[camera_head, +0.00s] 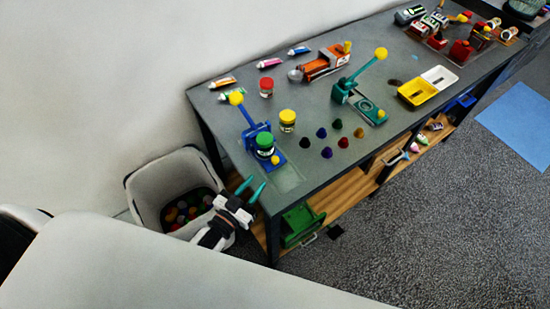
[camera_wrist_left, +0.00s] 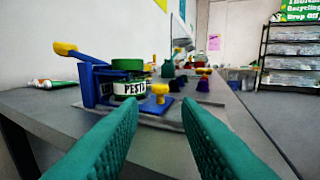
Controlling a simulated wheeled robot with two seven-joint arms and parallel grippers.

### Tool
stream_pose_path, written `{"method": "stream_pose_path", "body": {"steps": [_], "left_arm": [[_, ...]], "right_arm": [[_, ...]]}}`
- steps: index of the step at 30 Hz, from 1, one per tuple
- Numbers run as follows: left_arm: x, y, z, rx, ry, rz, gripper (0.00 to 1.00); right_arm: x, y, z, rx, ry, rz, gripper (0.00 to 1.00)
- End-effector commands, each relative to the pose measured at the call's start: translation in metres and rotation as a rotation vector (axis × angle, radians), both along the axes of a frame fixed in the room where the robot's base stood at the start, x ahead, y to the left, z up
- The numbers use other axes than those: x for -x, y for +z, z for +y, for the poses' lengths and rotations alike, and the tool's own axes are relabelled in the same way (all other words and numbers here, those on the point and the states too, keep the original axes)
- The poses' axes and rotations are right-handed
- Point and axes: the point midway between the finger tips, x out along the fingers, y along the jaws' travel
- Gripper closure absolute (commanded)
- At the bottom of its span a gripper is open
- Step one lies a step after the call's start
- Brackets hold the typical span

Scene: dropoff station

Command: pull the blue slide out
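The blue press (camera_head: 249,137) stands at the near left end of the table, its lever raised with a yellow ball (camera_head: 236,98) on top. Its flat blue slide (camera_head: 280,167) bears a yellow knob (camera_head: 275,160). A green-lidded jar (camera_head: 264,142) labelled PESTO stands at the press. In the left wrist view the knob (camera_wrist_left: 160,91) is ahead, between the fingers and beyond them. My left gripper (camera_head: 252,187) is open and empty, just off the table's near left corner, apart from the slide. My right gripper is not in view.
A teal press (camera_head: 352,98), a yellow-lidded jar (camera_head: 287,121) and several dark cones (camera_head: 326,152) stand farther along the table (camera_head: 318,178). A bin (camera_head: 150,190) of coloured balls stands left. A green object (camera_head: 300,225) is on the lower shelf.

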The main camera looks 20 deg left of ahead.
Motion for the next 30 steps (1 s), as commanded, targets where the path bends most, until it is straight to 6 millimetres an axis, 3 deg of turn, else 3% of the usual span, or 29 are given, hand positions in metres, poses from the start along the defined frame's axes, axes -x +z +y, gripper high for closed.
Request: {"method": "stream_pose_path", "body": {"steps": [15,21,30], "left_arm": [[-0.091,-0.002,-0.025,0.001,0.001,-0.002,0.70],[-0.106,-0.001,-0.030,0.000,0.002,0.001,0.70],[-0.108,0.000,-0.030,-0.001,0.002,0.002,0.70]], "right_arm": [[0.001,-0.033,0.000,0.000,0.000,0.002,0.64],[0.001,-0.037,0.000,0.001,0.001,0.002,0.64],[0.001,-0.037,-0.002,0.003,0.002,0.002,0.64]]}}
